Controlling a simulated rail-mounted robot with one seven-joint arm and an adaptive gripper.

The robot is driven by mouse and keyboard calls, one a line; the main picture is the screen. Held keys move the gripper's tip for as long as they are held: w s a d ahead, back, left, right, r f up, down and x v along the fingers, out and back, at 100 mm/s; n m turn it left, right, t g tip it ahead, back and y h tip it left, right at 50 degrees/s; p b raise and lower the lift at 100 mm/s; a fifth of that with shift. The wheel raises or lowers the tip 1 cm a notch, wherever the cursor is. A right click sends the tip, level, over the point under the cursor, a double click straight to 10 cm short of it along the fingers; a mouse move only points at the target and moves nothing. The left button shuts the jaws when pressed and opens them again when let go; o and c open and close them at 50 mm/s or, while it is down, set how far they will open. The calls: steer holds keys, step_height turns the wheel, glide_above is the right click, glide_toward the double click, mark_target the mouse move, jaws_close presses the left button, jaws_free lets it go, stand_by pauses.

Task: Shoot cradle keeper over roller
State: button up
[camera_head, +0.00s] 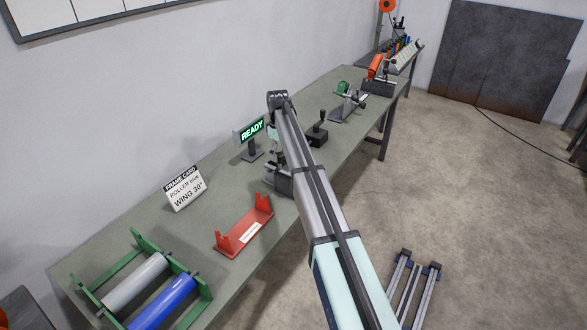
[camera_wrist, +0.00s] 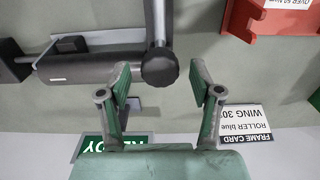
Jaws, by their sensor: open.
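My gripper (camera_wrist: 162,85) is open, with its green-padded fingers apart on either side of a black round knob (camera_wrist: 160,71) in the wrist view. The knob sits at the end of a grey rod (camera_wrist: 158,22) and overlaps the end of a dark grey roller-like cylinder (camera_wrist: 95,68). A black block (camera_wrist: 10,62) stands at the cylinder's left end. In the head view, my arm hides most of this fixture, and only its dark base (camera_head: 279,182) shows clearly. I cannot tell which part is the keeper.
A red stand (camera_head: 243,230) and a green frame (camera_head: 206,296) with a grey roller (camera_head: 136,283) and a blue roller (camera_head: 163,303) are nearer on the bench. The frame card (camera_head: 185,188) and a lit READY sign (camera_head: 251,130) stand behind. Other fixtures (camera_head: 348,100) are farther along.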

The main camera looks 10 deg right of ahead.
steer(key=shift+r+p, duration=1)
steer(key=shift+r, duration=1.7)
